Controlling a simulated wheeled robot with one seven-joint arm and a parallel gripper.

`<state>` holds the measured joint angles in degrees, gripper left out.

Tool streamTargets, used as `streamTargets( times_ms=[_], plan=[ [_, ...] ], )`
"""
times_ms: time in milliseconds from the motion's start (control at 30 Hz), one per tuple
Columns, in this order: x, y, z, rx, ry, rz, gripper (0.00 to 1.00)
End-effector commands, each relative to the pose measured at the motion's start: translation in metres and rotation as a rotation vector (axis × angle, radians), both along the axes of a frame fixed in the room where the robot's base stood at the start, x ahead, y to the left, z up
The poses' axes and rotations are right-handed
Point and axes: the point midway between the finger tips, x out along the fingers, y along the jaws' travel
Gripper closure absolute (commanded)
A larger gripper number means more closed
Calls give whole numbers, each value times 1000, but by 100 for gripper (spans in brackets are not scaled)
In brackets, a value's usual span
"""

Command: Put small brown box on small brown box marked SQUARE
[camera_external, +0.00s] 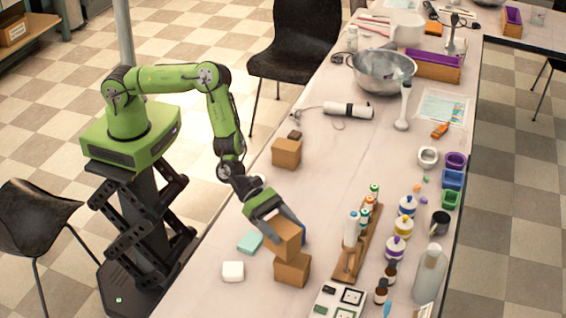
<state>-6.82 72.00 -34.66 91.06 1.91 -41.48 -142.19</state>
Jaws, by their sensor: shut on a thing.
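My gripper (283,226) is shut on a small brown box (284,243) near the front of the long table. Another small brown box (292,271) sits on the table just below the held one. The held box overlaps its top in the picture, slightly to the left, and I cannot tell whether they touch. A third brown box (286,153) sits farther back near the left edge, with a smaller dark brown block (295,135) just behind it. No SQUARE marking can be read on any box.
A teal block (250,242) and a white block (233,271) lie left of the boxes. A wooden rack (352,255) with small bottles stands to the right, and a white panel (338,302) lies in front. The table between the third box and my gripper is mostly clear.

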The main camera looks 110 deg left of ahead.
Motion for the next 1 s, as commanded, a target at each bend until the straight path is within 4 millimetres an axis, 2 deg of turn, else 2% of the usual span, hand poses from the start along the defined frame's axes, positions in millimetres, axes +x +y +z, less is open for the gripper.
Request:
streamTargets(
  times_ms=[33,133,467,500,633,667,1000],
  plan=[
    [0,0,-12,1,2,0,64],
    [0,0,-28,0,1,0,64],
    [0,1,-31,-1,0,1,64],
    [0,1,-32,0,1,1,27],
    [0,1,-31,0,1,1,7],
    [0,1,-31,1,1,1,5],
    [-2,2,-24,2,0,1,5]
  ],
)
